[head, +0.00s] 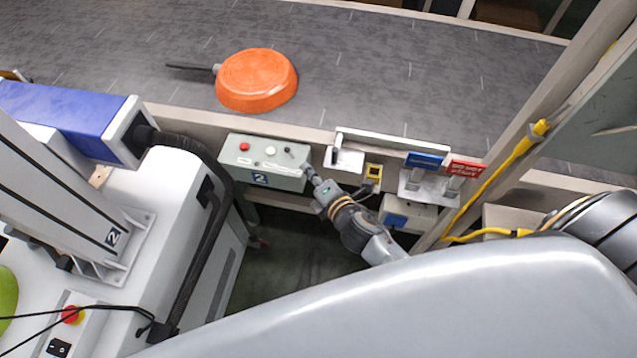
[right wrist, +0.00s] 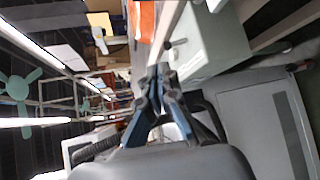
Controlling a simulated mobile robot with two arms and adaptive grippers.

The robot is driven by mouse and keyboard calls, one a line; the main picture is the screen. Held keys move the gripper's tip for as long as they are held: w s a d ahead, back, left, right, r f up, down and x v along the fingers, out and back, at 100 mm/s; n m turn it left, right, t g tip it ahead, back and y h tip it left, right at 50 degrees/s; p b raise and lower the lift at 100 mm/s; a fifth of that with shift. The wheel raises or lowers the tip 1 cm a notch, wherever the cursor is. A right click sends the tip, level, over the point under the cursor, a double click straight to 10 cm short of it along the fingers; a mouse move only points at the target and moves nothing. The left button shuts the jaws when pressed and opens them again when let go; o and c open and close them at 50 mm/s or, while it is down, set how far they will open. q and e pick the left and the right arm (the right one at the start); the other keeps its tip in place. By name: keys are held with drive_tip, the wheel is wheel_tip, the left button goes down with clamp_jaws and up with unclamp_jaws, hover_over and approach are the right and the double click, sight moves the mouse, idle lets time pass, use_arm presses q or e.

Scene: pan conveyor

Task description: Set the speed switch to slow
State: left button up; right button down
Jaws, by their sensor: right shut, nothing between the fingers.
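A grey-green control box (head: 235,160) marked "2" is fixed at the conveyor's near edge. Its top carries a red button (head: 244,146), a white button (head: 270,151) and, at the right end, a small black switch (head: 288,151). I cannot tell the switch's setting. My right gripper (head: 308,171) is just right of the box, close to that end, its fingers together and empty. In the right wrist view, my right gripper (right wrist: 159,72) has its fingertips beside the box (right wrist: 205,38), with a dark knob close ahead. I cannot tell whether they touch. My left gripper is not in view.
An orange pan (head: 256,78) lies on the grey conveyor (head: 400,65). Right of the box are a yellow-framed socket (head: 374,172), a blue label (head: 425,160) and a red label (head: 466,168). A white cabinet with a blue-topped machine (head: 65,120) stands left.

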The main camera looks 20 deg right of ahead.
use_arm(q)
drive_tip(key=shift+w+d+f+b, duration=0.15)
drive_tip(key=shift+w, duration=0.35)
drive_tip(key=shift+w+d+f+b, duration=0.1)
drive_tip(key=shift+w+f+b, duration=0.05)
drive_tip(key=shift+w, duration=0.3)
use_arm(e)
drive_tip(key=shift+a+r+v, duration=0.1)
drive_tip(key=shift+r+v, duration=0.05)
drive_tip(key=shift+v, duration=0.8)
drive_tip(key=shift+a+r+v, duration=0.1)
drive_tip(key=shift+r+v, duration=0.05)
drive_tip(key=shift+v, duration=0.8)
drive_tip(key=shift+a+r+v, duration=0.1)
drive_tip(key=shift+r+v, duration=0.05)
drive_tip(key=shift+v, duration=0.8)
drive_tip(key=shift+w, duration=0.15)
